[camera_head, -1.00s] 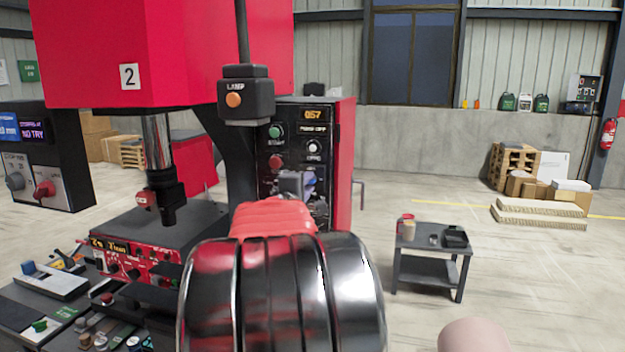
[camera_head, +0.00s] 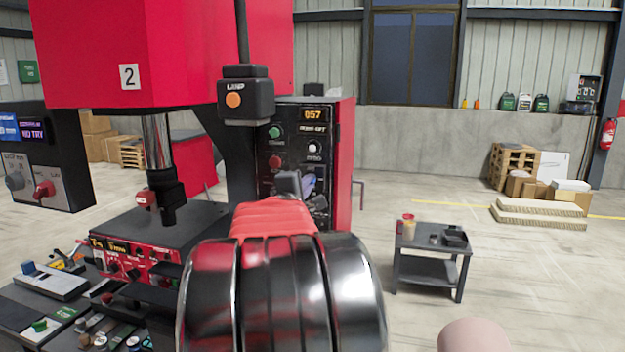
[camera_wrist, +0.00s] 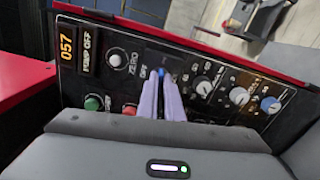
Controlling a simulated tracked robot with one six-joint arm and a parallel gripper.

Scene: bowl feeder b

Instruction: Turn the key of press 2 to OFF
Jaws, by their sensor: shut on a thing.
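Press 2 is the red machine (camera_head: 100,50) with a "2" plate at the left of the head view. Its black control panel (camera_head: 284,121) has a display reading 057, a green button, a red button and a white knob. My gripper (camera_head: 308,182) is at the panel's lower part, tilted, with my arm hiding much of it. In the wrist view my gripper's pale fingers (camera_wrist: 163,88) are closed together on the key (camera_wrist: 161,72), of which only a small blue part shows. An "OFF" label is just left of the fingertips. The key's exact angle is hidden.
Several white knobs and a blue knob (camera_wrist: 270,104) sit right of my fingers on the panel. A black lamp box (camera_head: 246,95) hangs above it. A small cart (camera_head: 432,245) stands on the right; the floor around it is clear.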

